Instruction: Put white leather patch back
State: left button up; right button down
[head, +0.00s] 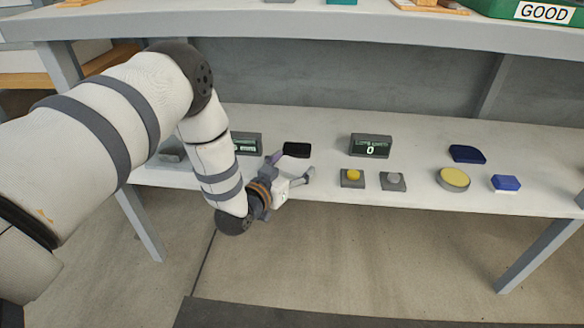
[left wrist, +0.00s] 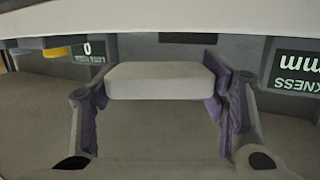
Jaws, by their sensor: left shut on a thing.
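My left gripper (head: 290,178) is over the front edge of the lower white table in the head view, its fingers pointing right and toward the table. In the left wrist view it is shut on the white leather patch (left wrist: 160,80), a pale flat block with rounded corners. The patch spans between the two purple-padded fingers. In the head view the patch is hard to tell apart from the pale gripper. My right gripper is in neither view.
The table (head: 325,185) carries a black piece (head: 297,149), displays (head: 370,146) (head: 247,143), a yellow button (head: 353,175), a grey button (head: 393,179), a round yellow pad (head: 454,178) and blue pieces (head: 467,154) (head: 505,183). An upper shelf (head: 300,27) overhangs, with a green GOOD bin (head: 490,7).

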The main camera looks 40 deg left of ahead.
pick_arm(q)
jog(key=shift+f, duration=0.6)
jog(key=o, duration=0.9)
jog(key=shift+o, duration=0.2)
jog(key=shift+r, duration=0.15)
